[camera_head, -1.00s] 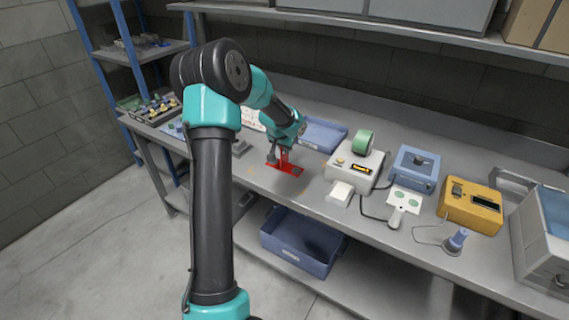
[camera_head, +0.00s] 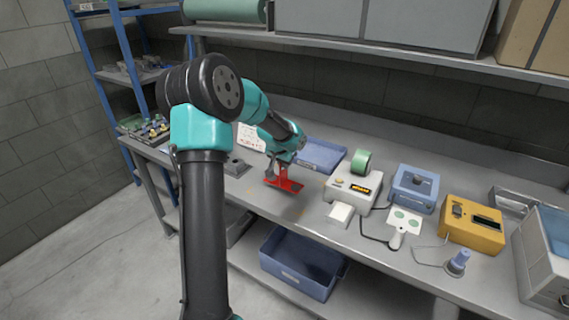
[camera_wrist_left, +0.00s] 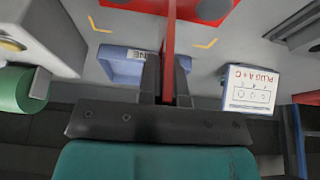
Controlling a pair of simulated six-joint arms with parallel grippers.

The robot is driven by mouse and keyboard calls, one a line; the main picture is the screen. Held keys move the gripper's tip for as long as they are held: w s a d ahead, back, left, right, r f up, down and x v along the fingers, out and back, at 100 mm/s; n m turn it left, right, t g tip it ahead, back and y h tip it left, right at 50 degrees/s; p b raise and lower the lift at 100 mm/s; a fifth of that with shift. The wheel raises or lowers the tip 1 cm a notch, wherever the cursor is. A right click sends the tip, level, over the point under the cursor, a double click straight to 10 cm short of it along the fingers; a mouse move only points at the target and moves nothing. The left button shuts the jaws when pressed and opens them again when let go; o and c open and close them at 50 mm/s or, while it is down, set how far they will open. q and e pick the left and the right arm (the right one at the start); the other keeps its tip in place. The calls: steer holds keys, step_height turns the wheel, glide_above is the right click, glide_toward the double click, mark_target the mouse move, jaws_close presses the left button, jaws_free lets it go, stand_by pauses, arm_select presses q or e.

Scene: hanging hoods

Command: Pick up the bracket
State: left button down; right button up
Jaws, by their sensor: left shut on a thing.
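The red bracket (camera_head: 284,183) has a flat base and an upright plate. It is over the workbench near the front edge, left of the middle in the head view. My left gripper (camera_head: 281,162) is shut on the upright plate from above. In the left wrist view, the plate of the bracket (camera_wrist_left: 169,35) stands between the two dark fingers (camera_wrist_left: 167,85). The base carries grey round spots at the top of that view. The bracket appears a little above the bench, but the gap is hard to judge. My right gripper is out of view.
The grey bench (camera_head: 262,200) bears orange corner marks around the bracket's spot. A blue tray (camera_head: 320,155) lies behind it. A white device (camera_head: 350,190) with green tape stands to the right. A blue bin (camera_head: 300,263) sits on the lower shelf. A printed sign (camera_wrist_left: 252,88) stands nearby.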

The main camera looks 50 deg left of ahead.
arm_select(q)
steer(key=s+d+r, duration=0.1)
steer(key=s+d, duration=0.8)
steer(key=d, duration=0.1)
steer(key=shift+s+d+r, duration=0.2)
steer(key=shift+d, duration=0.1)
